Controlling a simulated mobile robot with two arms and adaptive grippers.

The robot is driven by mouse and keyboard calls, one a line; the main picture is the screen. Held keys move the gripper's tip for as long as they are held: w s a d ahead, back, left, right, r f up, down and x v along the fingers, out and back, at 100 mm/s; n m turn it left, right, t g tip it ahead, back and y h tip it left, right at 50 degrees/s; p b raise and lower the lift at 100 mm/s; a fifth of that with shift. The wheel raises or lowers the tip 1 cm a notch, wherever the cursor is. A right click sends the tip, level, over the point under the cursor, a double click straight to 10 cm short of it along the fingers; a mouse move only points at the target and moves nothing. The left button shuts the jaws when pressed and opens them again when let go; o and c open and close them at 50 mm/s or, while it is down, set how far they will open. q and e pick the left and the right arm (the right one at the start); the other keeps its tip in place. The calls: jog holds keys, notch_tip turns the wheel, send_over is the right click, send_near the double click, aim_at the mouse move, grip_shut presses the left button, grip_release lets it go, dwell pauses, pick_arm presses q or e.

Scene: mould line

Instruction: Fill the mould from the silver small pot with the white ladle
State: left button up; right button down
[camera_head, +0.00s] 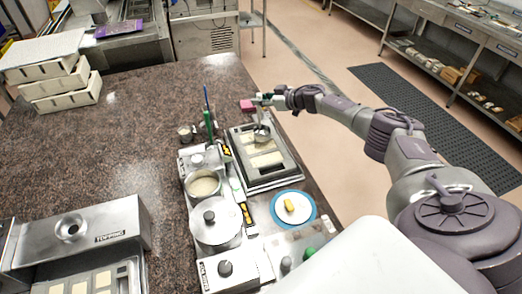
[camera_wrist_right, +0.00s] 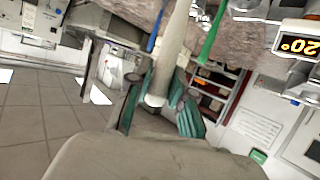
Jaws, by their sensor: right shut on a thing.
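My right gripper (camera_head: 264,99) reaches in from the right, over the far end of the mould. In the right wrist view it (camera_wrist_right: 160,100) is shut on the pale handle of the white ladle (camera_wrist_right: 176,48). The ladle's bowl (camera_head: 261,132) hangs over the far part of the grey mould (camera_head: 284,158); whether it touches or is tilted I cannot tell. Cream-coloured fill shows in some of the mould's cavities. An open silver pot (camera_head: 203,184) with cream liquid stands left of the mould. My left gripper is not in view.
A lidded pot (camera_head: 215,222) stands in front of the open pot. A blue plate (camera_head: 277,222) with a yellow item lies near the mould. Green and blue upright handles (camera_head: 208,115) stand close to the left. A pink block (camera_head: 247,105) lies beyond the mould.

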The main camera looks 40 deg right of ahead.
jog(key=shift+w+d+f+m+g, duration=0.15)
jog(key=shift+w+d+m+g, duration=0.1)
jog(key=shift+w+m+g, duration=0.1)
notch_tip(320, 180, up, 2)
jog(key=shift+p, duration=0.5)
jog(key=shift+s+r, duration=0.1)
jog(key=shift+r, duration=0.45)
